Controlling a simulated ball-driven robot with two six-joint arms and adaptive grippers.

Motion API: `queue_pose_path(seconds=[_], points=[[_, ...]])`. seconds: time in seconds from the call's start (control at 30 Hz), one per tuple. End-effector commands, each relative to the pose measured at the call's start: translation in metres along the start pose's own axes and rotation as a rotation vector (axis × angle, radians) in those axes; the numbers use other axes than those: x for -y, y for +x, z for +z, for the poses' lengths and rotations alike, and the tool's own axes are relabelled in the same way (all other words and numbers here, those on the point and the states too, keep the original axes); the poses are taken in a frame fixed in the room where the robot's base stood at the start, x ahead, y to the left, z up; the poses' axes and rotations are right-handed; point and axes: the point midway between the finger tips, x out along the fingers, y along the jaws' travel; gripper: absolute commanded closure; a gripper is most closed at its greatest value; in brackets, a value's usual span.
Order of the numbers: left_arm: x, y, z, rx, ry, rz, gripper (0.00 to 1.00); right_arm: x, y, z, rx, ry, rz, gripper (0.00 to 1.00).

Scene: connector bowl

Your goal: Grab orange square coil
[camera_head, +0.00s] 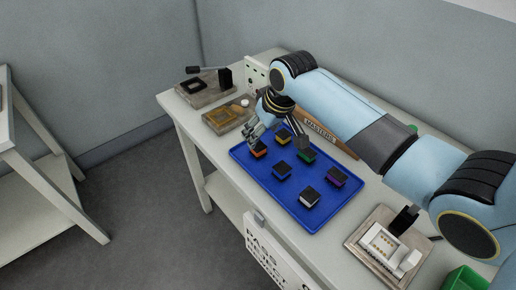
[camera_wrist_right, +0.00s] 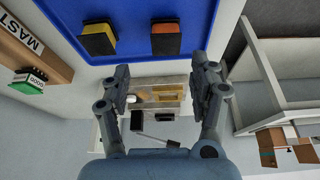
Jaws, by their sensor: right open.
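The orange square coil (camera_head: 259,152), black-topped with an orange body, sits at the far left corner of the blue tray (camera_head: 262,180). In the right wrist view the orange coil (camera_wrist_right: 166,40) is at the top, beyond the fingers. My right gripper (camera_head: 273,131) is above the tray's far end, close to the orange and yellow coils. In the wrist view my right gripper (camera_wrist_right: 165,78) has its fingers spread with nothing between them. My left gripper is in neither view.
The tray also holds yellow (camera_head: 283,138), green (camera_head: 307,154), blue (camera_head: 281,172), purple (camera_head: 336,179) and white (camera_head: 309,199) coils. Fixtures (camera_head: 226,117) stand beyond the tray's far end; a white device (camera_head: 382,245) stands at the near end. A wooden "MASTERS" bar (camera_head: 322,130) lies behind.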

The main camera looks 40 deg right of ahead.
Motion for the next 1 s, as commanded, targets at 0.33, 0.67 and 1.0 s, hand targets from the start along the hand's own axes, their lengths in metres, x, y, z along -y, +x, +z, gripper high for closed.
queue_pose_path(seconds=[0.33,0.67,1.0], points=[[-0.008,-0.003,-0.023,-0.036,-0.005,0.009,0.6,0.008,0.046,0.003,0.002,0.0,-0.001,0.38],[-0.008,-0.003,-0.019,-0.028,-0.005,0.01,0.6,0.008,0.049,0.003,0.001,-0.001,-0.001,0.45],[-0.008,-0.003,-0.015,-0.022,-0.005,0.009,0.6,0.007,0.049,0.003,0.001,0.0,-0.001,0.89]])
